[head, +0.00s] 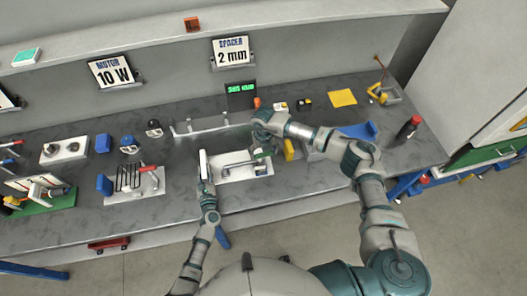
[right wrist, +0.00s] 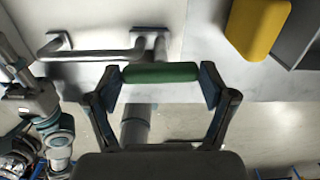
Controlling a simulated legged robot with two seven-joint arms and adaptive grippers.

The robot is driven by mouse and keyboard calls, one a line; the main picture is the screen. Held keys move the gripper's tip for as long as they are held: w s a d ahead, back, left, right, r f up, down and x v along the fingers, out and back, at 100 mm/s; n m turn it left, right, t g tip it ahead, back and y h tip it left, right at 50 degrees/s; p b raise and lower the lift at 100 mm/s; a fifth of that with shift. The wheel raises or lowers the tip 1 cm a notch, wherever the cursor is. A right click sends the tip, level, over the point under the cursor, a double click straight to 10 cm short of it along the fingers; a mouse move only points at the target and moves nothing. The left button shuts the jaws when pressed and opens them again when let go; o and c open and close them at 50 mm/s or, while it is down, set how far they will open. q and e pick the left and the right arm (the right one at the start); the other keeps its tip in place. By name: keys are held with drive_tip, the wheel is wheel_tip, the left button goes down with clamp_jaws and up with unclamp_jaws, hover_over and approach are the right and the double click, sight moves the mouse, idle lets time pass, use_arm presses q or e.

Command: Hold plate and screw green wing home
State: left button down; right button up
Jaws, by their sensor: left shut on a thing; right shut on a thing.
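A white plate (head: 232,173) with a bent metal rod or handle lies at the front middle of the workbench; it also shows in the right wrist view (right wrist: 95,20). My left gripper (head: 205,180) is at the plate's left edge and shut on it, though its fingertips are hard to make out. The green wing (right wrist: 160,72) is a rounded green bar at the end of a metal shaft near the plate's right side. My right gripper (right wrist: 162,82) is shut on the green wing, one finger at each end. In the head view, my right wrist partly hides it.
A yellow block (right wrist: 258,28) stands close to the right of the plate, beside a grey part. A blue bin (head: 358,131) and a dark red-topped cylinder (head: 408,128) are further right. A rack with a red handle (head: 148,168) is at left.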

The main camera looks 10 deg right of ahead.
use_arm(q)
drive_tip(key=shift+d+r, duration=0.1)
drive_tip(key=shift+d, duration=0.3)
use_arm(e)
drive_tip(key=shift+s+a, duration=0.1)
drive_tip(key=shift+a, duration=0.25)
drive_tip(key=o, duration=1)
use_arm(q)
drive_tip(key=shift+a, duration=0.1)
use_arm(e)
drive_tip(key=shift+d, duration=0.1)
drive_tip(key=shift+r, duration=0.15)
drive_tip(key=shift+r, duration=0.35)
use_arm(q)
drive_tip(key=shift+a, duration=0.2)
use_arm(e)
wheel_tip(320, 180, up, 11)
drive_tip(key=shift+d, duration=0.15)
